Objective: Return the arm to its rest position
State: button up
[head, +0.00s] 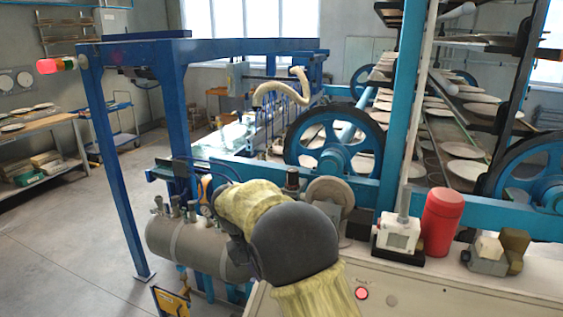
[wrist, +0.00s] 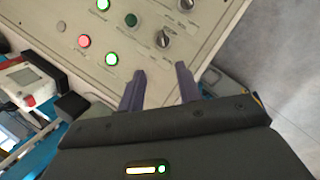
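My gripper (wrist: 160,78) shows in the wrist view with two dark purple-grey fingers spread apart and nothing between them. It points at a beige control panel (wrist: 150,58) with lit buttons and knobs; I cannot tell whether the tips touch it. In the head view my arm, in a yellowish sleeve with a dark grey joint, bends in front of the machine at the lower middle. My gripper is not visible there.
A red cylinder (head: 442,222) stands on the cabinet. A grey tank (head: 190,240) and blue frame post (head: 115,170) are at left. The left floor is open.

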jog(key=s+d+f+m+t+y, duration=0.1)
jog(key=s+d+m+y, duration=0.1)
jog(key=s+d, duration=0.7)
jog(key=s+d+f+m+t+y, duration=0.1)
jog(key=s+d+f+m+y, duration=0.1)
jog(key=s+d, duration=0.8)
jog(key=shift+d+f+t, duration=0.3)
jog(key=shift+d, duration=0.7)
jog(key=shift+d, duration=0.1)
